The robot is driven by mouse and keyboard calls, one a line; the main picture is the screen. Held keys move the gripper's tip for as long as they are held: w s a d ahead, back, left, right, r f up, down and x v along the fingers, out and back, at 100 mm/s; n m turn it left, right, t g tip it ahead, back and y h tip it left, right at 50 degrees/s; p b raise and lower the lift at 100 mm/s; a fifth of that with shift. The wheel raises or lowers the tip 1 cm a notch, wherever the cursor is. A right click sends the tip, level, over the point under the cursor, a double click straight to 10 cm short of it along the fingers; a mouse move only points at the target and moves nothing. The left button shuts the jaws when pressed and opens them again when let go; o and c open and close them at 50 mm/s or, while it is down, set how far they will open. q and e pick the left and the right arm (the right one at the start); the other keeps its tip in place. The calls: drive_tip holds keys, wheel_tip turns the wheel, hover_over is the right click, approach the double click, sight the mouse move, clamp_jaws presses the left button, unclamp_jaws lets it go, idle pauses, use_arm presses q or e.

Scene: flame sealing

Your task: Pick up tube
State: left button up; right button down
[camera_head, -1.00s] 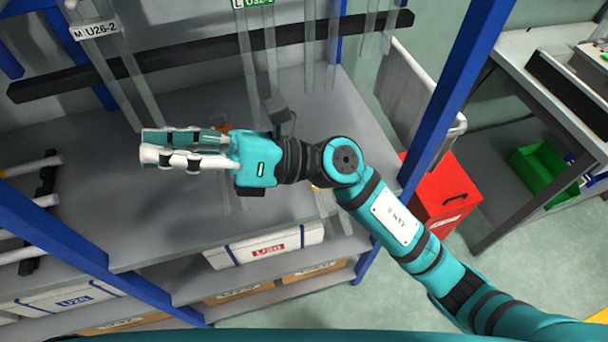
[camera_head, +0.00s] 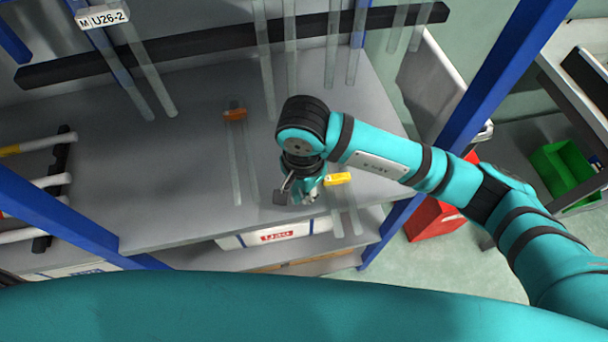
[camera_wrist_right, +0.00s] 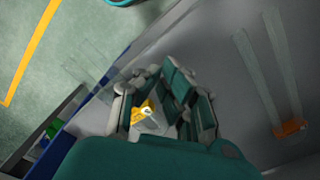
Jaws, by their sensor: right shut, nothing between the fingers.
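Two pairs of clear tubes lie on the grey shelf. One has an orange tag (camera_head: 235,114), which also shows at the right of the right wrist view (camera_wrist_right: 291,127). The other, nearer the shelf's front right, has a yellow tag (camera_head: 338,179). My right gripper (camera_head: 308,199) points down just left of the yellow tag, shut and empty; the arm hides part of it. In the right wrist view the fingers (camera_wrist_right: 168,103) surround the view of the yellow tag (camera_wrist_right: 146,113); contact cannot be told. My left gripper is not in view.
More clear tubes (camera_head: 268,85) lean on a black rail (camera_head: 190,47) at the back. Blue posts (camera_head: 505,75) frame the shelf. White pipes (camera_head: 35,187) lie on a rack at left. A red box (camera_head: 432,218) stands right. The shelf's left middle is clear.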

sight(322, 189)
wheel_tip(322, 189, down, 4)
drive_tip(key=shift+r+p, duration=0.2)
drive_tip(key=shift+p, duration=0.2)
drive_tip(key=shift+w+d+r+p, duration=0.25)
drive_tip(key=shift+w+d+p, duration=0.4)
drive_tip(key=shift+w+d, duration=0.3)
drive_tip(key=shift+w+d+f, duration=0.1)
drive_tip(key=shift+w+d, duration=0.25)
drive_tip(key=shift+w, duration=0.2)
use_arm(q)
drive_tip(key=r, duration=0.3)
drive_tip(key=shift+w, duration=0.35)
use_arm(e)
drive_tip(key=shift+w, duration=0.1)
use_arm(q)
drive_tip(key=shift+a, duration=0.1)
use_arm(e)
drive_tip(key=shift+w+d+f+b, duration=0.3)
drive_tip(key=shift+w+d+b, duration=0.2)
drive_tip(key=shift+b, duration=0.45)
drive_tip(key=shift+w+r, duration=0.1)
drive_tip(key=shift+w, duration=0.05)
drive_tip(key=shift+r, duration=0.15)
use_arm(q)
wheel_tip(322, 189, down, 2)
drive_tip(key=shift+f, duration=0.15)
